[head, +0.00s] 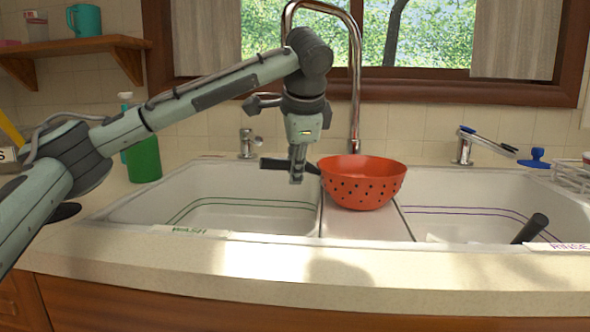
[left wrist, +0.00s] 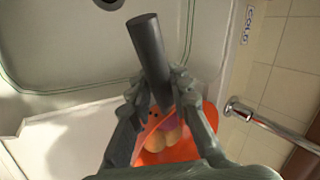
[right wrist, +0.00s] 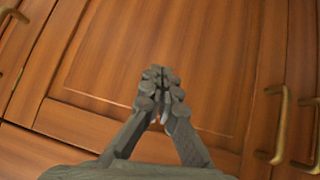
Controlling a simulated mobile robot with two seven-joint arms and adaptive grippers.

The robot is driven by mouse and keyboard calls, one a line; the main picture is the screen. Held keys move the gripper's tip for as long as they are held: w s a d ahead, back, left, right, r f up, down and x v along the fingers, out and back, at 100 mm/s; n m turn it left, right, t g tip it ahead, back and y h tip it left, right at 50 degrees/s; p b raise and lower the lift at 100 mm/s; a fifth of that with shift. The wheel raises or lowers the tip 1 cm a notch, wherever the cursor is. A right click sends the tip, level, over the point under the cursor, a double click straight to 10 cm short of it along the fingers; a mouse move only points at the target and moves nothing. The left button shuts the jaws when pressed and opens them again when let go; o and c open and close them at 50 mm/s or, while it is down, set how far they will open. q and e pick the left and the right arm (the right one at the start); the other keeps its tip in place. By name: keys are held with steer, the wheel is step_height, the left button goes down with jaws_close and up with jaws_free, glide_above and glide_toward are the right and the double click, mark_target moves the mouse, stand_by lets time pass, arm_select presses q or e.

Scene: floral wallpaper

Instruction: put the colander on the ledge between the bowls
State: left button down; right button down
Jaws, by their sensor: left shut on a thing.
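The orange-red colander (head: 352,183) with dark holes is upright over the pale ledge (head: 362,225) between the two sink bowls, the left bowl (head: 215,215) and the right bowl (head: 470,222). I cannot tell whether its base touches the ledge. My left gripper (head: 297,170) is left of the colander, shut on its dark handle (head: 272,163). The left wrist view shows the handle (left wrist: 150,45) between the fingers (left wrist: 160,88) and part of the orange colander (left wrist: 150,157) behind them. My right gripper (right wrist: 158,88) is shut and empty, facing the wooden cabinet doors.
A chrome faucet (head: 355,90) rises behind the colander. Another dark handle (head: 530,229) sticks up from the right bowl. A green container (head: 144,158) stands left of the sink. A dish rack (head: 573,175) is at the far right. The front counter is mostly clear.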

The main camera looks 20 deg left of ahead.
arm_select(q)
steer(key=shift+r, duration=0.1)
steer(key=c, duration=1.9)
jaws_free()
steer(key=o, duration=0.5)
arm_select(e)
steer(key=shift+s+d+f, duration=0.1)
steer(key=shift+s, duration=0.05)
arm_select(q)
steer(key=shift+s+d+r, duration=0.1)
steer(key=shift+s+r, duration=0.05)
steer(key=shift+r, duration=0.1)
steer(key=p+v, duration=0.2)
steer(key=v, duration=0.9)
steer(key=shift+s, duration=0.15)
arm_select(e)
steer(key=s+d+f+m+g+h, duration=0.1)
steer(key=s+d+f+g+h, duration=0.1)
steer(key=s+d+f+g, duration=0.2)
steer(key=s+d+g, duration=0.1)
steer(key=s+d, duration=0.2)
steer(key=s, duration=0.1)
